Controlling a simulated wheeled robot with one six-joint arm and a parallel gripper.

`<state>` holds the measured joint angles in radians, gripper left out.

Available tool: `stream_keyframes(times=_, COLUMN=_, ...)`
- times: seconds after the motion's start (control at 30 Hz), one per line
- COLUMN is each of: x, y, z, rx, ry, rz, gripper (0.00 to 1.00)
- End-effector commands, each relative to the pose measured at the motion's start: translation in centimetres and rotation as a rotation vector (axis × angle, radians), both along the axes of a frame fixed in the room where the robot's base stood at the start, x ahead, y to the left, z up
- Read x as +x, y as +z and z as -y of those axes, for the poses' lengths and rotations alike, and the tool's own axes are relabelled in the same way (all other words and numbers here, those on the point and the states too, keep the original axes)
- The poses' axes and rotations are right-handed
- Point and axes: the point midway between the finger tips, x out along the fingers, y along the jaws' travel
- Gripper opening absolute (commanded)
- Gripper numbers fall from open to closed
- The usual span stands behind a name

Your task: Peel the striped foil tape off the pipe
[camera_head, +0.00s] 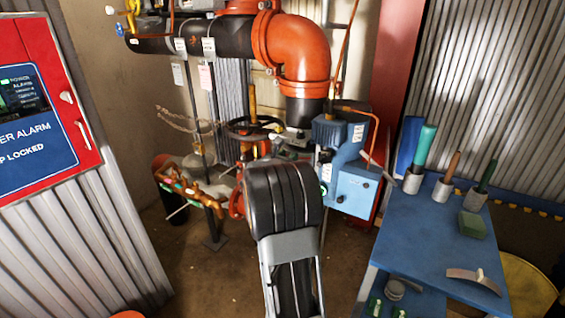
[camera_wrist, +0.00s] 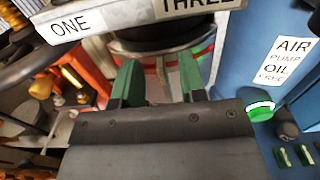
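In the wrist view a silvery band with red and green stripes (camera_wrist: 205,48), which looks like the striped foil tape, wraps a dark round pipe (camera_wrist: 150,31) below a white plate. My gripper (camera_wrist: 160,82) shows two green fingers, apart, just in front of and below the band. A narrow tan strip hangs between the fingers; I cannot tell whether it is a loose tape end or whether either finger touches it. In the head view the dark pipe (camera_head: 303,110) drops from a large orange elbow (camera_head: 300,50). My arm hides the gripper and the tape there.
A white plate marked ONE and THREE (camera_wrist: 95,20) sits close above the fingers. A blue pump box (camera_head: 350,185) stands close to the right. A handwheel (camera_head: 255,127) is at the left. A blue table (camera_head: 430,235) with tools is at the right.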

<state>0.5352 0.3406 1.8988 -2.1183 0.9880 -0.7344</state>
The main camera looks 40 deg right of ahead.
Motion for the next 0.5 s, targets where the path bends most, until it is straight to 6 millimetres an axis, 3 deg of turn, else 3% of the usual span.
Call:
stream_keyframes(times=0.37, x=0.10, y=0.01, z=0.41, rx=0.000, ry=0.000, rz=0.000, gripper=0.38)
stream_keyframes(times=0.5, x=0.10, y=0.01, z=0.40, rx=0.000, ry=0.000, rz=0.000, gripper=0.28)
